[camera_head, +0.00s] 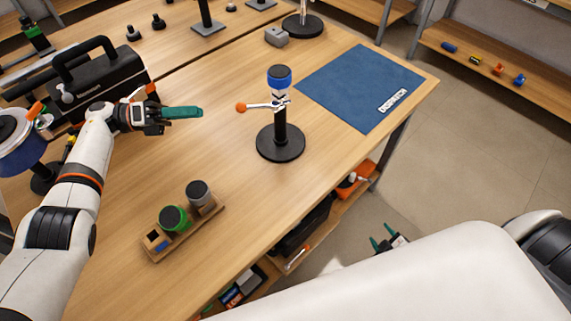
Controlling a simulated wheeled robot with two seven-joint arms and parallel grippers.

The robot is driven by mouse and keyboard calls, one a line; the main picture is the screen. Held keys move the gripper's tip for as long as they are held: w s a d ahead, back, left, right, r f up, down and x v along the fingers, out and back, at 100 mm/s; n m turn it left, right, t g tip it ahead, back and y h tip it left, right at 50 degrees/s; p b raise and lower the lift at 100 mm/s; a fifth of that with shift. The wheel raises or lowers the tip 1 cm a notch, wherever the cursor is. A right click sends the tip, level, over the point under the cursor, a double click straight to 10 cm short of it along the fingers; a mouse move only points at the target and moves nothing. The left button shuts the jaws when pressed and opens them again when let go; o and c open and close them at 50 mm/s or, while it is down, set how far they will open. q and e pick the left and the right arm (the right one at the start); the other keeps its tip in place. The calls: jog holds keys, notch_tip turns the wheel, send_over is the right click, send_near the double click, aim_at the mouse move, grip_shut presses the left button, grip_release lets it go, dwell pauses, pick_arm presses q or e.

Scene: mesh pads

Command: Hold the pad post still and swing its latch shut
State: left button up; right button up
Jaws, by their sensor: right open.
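The pad post (280,128) stands upright on a round black base in the middle of the wooden table, with a blue band near its top. Its latch (262,106) is a thin metal arm that sticks out to the left and ends in an orange knob. My left gripper (200,112), with green fingers, is left of the latch knob and apart from it. Its fingers overlap in this view, so I cannot tell whether it is open.
A blue mat (355,85) lies right of the post. A black toolbox (95,80) stands behind my left arm. The table between post and tray is clear.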

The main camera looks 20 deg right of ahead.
jog(key=w+d+r+n+t+h, duration=0.1)
jog(key=w+d+r+n+t, duration=0.15)
jog(key=w+r, duration=0.45)
jog(key=w+d+r+n+t+h, duration=0.1)
jog(key=w+r+t, duration=0.25)
jog(key=r, duration=0.65)
jog(key=w+d+r+n+t+h, duration=0.1)
jog(key=w+d+r+t+h, duration=0.15)
jog(key=w+r, duration=0.45)
jog(key=w+a+r+m+t+h, duration=0.1)
jog(key=a+r+m+h, duration=0.25)
jog(key=r, duration=0.45)
jog(key=w+a+r+m+t+h, duration=0.1)
jog(key=w+a+r+m+h, duration=0.1)
jog(key=a+r, duration=0.5)
jog(key=m+g+y, duration=0.4)
jog(key=m+y, duration=0.4)
send_near(281, 134)
jog(key=x, duration=1.1)
jog(key=shift+w+d, duration=0.1)
jog(key=shift+w, duration=0.2)
jog(key=shift+c, duration=0.5)
